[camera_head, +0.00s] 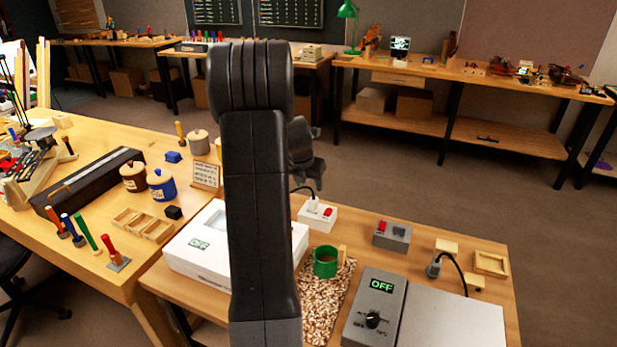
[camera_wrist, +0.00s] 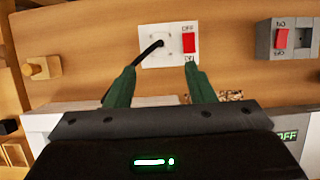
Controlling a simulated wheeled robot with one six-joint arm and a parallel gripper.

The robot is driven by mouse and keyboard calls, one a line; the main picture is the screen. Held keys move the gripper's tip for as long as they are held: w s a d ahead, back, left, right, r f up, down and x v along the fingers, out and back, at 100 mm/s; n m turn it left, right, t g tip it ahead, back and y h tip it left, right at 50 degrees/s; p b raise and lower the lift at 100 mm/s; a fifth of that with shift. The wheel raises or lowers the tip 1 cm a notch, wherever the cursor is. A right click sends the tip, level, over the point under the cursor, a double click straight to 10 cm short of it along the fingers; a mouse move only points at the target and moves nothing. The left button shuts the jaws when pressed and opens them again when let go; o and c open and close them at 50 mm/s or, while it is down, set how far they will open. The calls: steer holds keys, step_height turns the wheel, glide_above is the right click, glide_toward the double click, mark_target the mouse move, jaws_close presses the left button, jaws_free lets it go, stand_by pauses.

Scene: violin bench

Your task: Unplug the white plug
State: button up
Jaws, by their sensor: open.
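The white plug (camera_head: 312,204) sits in a white socket box (camera_head: 330,219) with a red switch, near the back edge of the low bench. In the wrist view the plug (camera_wrist: 152,50) blends into the white socket box (camera_wrist: 172,59), and a black cable runs from it down to the left. The red switch (camera_wrist: 189,42) is to its right, between small labels. My gripper (camera_wrist: 161,67) is open and empty, its green fingers spread on the near side of the box. In the head view my arm hides part of the scene, and the fingers are unclear.
A grey box with a red switch (camera_head: 391,235) stands to the right. A grey plug (camera_head: 434,268) with a black cable is farther right. A green cup (camera_head: 325,262), a white box with an OFF display (camera_head: 190,257) and a grey unit with a knob (camera_head: 374,300) stand nearer.

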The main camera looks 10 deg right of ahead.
mark_target(313, 200)
steer(key=x, duration=1.1)
steer(key=shift+d+f+p, duration=0.1)
steer(key=shift+f+p, duration=0.15)
steer(key=shift+p, duration=0.15)
steer(key=c, duration=0.7)
